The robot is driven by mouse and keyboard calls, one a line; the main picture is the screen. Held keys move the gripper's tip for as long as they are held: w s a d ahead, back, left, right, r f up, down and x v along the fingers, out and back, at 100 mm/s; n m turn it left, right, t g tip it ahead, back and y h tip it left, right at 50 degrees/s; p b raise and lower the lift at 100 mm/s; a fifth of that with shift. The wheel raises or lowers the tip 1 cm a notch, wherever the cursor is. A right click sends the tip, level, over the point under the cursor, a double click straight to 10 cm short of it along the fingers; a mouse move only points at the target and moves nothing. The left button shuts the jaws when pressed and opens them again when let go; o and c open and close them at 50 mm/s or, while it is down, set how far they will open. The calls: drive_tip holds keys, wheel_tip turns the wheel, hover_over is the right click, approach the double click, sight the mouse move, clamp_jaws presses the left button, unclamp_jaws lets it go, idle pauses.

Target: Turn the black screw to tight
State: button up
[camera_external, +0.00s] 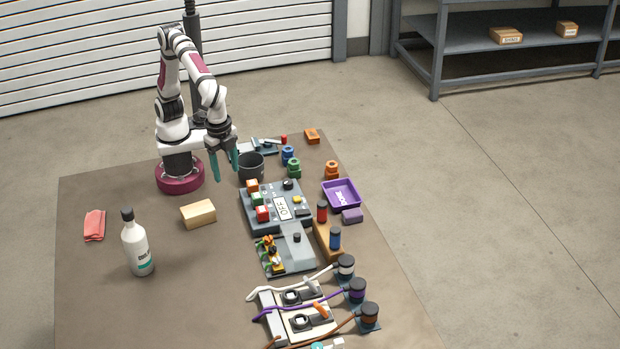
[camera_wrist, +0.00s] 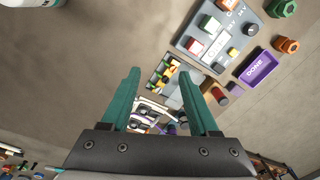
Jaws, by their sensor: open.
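My gripper (camera_external: 224,170) is open and empty, high over the table with its fingers pointing down. In the wrist view its two teal fingers (camera_wrist: 160,78) are spread apart. A small black round piece (camera_external: 297,237), possibly the black screw, stands on a grey plate (camera_external: 300,255) near the middle of the table. My gripper is well apart from it, to the upper left. I cannot tell how tight it is. In the wrist view the plate (camera_wrist: 188,93) shows beyond the fingers, partly hidden by the right one.
A control panel (camera_external: 268,217) with buttons, a black knob and an "OFF" display adjoins the plate. A dark pot (camera_external: 251,166) stands near my gripper. A bottle (camera_external: 139,248), wooden block (camera_external: 199,214), purple tray (camera_external: 342,195) and cables (camera_external: 300,292) surround it.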

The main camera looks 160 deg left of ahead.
sight(272, 250)
drive_tip(key=w+a+f+n, duration=0.6)
drive_tip(key=w+a+f, duration=0.1)
drive_tip(key=w+a, duration=0.25)
drive_tip(key=shift+h, duration=0.3)
wheel_tip(272, 250, down, 15)
drive_tip(key=shift+s, duration=0.15)
clamp_jaws()
